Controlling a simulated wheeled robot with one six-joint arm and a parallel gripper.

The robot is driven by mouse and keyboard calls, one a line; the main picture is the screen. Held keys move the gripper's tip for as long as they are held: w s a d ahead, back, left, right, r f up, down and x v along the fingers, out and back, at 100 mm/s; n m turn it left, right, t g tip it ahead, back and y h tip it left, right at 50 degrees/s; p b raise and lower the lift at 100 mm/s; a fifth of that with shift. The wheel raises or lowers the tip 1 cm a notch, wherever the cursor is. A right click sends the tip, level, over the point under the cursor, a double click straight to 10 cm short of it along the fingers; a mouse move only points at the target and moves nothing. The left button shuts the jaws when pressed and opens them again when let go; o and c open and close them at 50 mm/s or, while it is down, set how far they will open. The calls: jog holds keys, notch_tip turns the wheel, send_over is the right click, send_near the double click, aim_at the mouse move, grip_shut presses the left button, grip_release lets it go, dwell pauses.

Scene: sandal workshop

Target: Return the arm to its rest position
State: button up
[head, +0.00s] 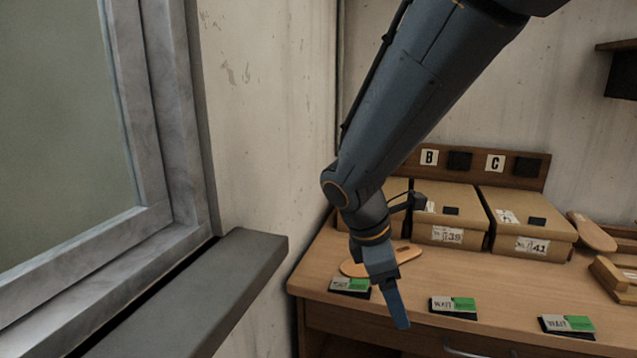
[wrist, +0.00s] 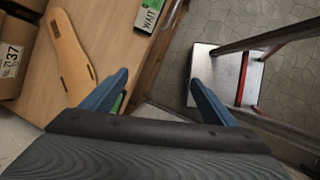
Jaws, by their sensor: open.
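My gripper (head: 392,297) hangs at the end of my arm in the head view, pointing down over the front left edge of the wooden workbench (head: 330,250). In the wrist view my gripper (wrist: 160,92) has its two blue fingers wide apart with nothing between them. A tan sandal sole (head: 355,268) lies on the bench behind my gripper, partly hidden by it. The sole also shows in the wrist view (wrist: 70,50), left of the fingers and apart from them.
Cardboard boxes (head: 447,238) stand along the bench back below a board (head: 470,163) lettered B and C. Green-and-white WAIT cards (head: 453,305) lie along the front. A window sill (head: 200,290) juts out at left. A stool-like metal object (wrist: 225,75) stands on the tiled floor.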

jog(key=s+d+f+m+y, duration=0.2)
jog(key=s+f+m, duration=0.1)
jog(key=m, duration=0.5)
jog(key=s+d+f+m+y, duration=0.2)
jog(key=s+m, duration=0.3)
jog(key=m, duration=0.4)
jog(key=shift+s+d+f, duration=0.15)
jog(key=shift+d+f, duration=0.5)
jog(key=shift+d, duration=0.1)
